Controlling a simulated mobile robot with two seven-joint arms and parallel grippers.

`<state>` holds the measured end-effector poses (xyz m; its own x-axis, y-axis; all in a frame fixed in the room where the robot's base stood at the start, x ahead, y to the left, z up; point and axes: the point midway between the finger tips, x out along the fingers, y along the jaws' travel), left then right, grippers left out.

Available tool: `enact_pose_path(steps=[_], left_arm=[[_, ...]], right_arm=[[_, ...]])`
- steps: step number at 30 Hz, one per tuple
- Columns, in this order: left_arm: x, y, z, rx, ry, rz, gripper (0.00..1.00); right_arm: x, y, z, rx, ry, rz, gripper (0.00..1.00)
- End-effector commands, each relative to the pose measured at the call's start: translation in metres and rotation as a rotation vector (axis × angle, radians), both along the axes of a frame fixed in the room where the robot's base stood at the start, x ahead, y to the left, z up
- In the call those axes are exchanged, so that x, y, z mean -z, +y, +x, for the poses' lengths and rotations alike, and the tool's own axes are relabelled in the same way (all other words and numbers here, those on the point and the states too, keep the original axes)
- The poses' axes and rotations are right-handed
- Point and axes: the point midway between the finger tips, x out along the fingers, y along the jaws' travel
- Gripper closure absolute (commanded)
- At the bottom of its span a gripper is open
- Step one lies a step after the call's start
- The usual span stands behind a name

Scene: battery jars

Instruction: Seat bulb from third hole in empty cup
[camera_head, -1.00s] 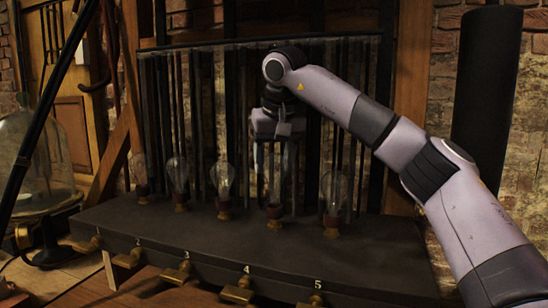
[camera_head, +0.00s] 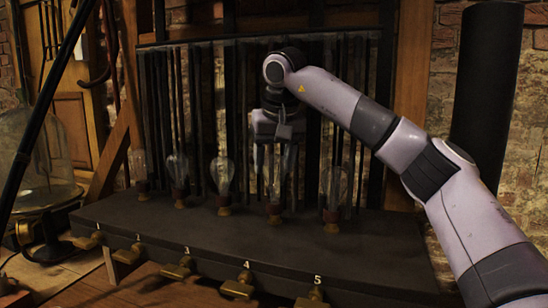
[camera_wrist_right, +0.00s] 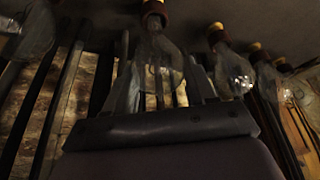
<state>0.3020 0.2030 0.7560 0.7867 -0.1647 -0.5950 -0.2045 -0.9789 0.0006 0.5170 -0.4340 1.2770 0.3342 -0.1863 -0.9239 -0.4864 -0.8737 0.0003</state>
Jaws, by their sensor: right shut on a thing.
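A row of clear glass bulbs with reddish-brown bases stands along the dark bench. My right gripper (camera_head: 275,168) points down over the fourth bulb from the left (camera_head: 274,190), with a finger on each side of its glass, and is shut on it. The bulb is upright, its base at a brass cup in the bench top. In the right wrist view this bulb (camera_wrist_right: 155,55) hangs between the two fingers. The third bulb (camera_head: 222,176) stands upright to its left, and the rightmost bulb (camera_head: 332,187) stands to its right. No empty cup is distinguishable. My left gripper is out of view.
The dark bench (camera_head: 200,232) has brass knobs and number labels along its front. Dark vertical rods (camera_head: 207,100) rise close behind the bulbs. A glass dome (camera_head: 42,150) stands at the left. Neighbouring bulbs leave narrow gaps beside my gripper.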

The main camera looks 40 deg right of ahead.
Motion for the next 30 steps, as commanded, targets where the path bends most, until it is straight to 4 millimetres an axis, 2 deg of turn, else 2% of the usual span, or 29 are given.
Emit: enact_pose_path(steps=[30], left_arm=[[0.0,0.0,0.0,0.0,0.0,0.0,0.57]], right_arm=[[0.011,0.001,0.0,-0.001,-0.001,0.0,0.81]])
